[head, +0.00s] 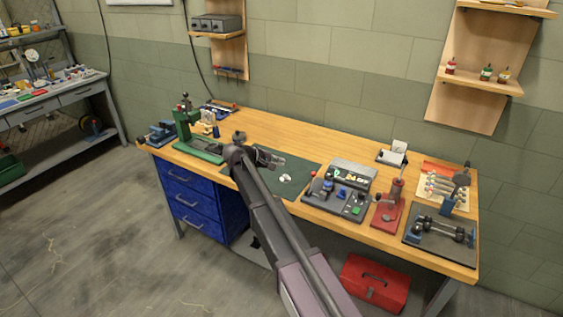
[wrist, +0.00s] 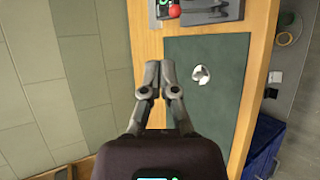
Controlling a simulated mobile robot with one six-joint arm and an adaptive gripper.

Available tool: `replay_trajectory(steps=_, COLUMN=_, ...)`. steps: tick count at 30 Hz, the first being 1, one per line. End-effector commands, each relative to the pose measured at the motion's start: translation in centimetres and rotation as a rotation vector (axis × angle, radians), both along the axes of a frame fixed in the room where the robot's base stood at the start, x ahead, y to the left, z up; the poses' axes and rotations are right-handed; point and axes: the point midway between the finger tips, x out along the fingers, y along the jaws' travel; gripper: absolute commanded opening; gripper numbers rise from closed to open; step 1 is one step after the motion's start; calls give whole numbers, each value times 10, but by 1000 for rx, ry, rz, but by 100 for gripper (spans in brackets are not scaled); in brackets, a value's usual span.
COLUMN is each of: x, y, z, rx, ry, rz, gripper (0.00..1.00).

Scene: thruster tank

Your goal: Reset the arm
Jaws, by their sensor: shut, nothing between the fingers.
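My gripper (head: 279,162) is held above the wooden workbench (head: 262,124), near the dark green mat (head: 303,172), at the end of my raised arm. In the wrist view its two fingers (wrist: 159,66) are close together with nothing between them. They lie over the bench strip beside the mat (wrist: 222,112). A small white ring-like item (wrist: 201,75) lies on the mat, apart from the fingers; it also shows in the head view (head: 285,179).
A green press (head: 192,140) stands left of my gripper. A control panel (head: 338,197), a red hand press (head: 389,209) and a blue-and-black fixture (head: 441,235) stand to the right. A wall shelf (head: 480,80) hangs behind. Below are blue drawers (head: 193,198) and a red toolbox (head: 375,282).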

Motion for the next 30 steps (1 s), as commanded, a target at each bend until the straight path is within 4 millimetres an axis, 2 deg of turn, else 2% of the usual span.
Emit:
replay_trajectory(steps=8, x=-2, y=-3, z=-1, rx=7, ry=1, rz=-4, gripper=0)
replay_trajectory(steps=14, x=-27, y=-29, z=-14, rx=86, ry=14, rz=-49, gripper=0)
replay_trajectory(steps=20, x=-83, y=-78, z=-41, rx=280, ry=38, rz=-160, gripper=0)
replay_trajectory(steps=24, x=-135, y=-110, z=-62, rx=454, ry=56, rz=-264, gripper=0)
replay_trajectory(steps=30, x=-211, y=-138, z=-85, rx=706, ry=74, rz=-422, gripper=0)
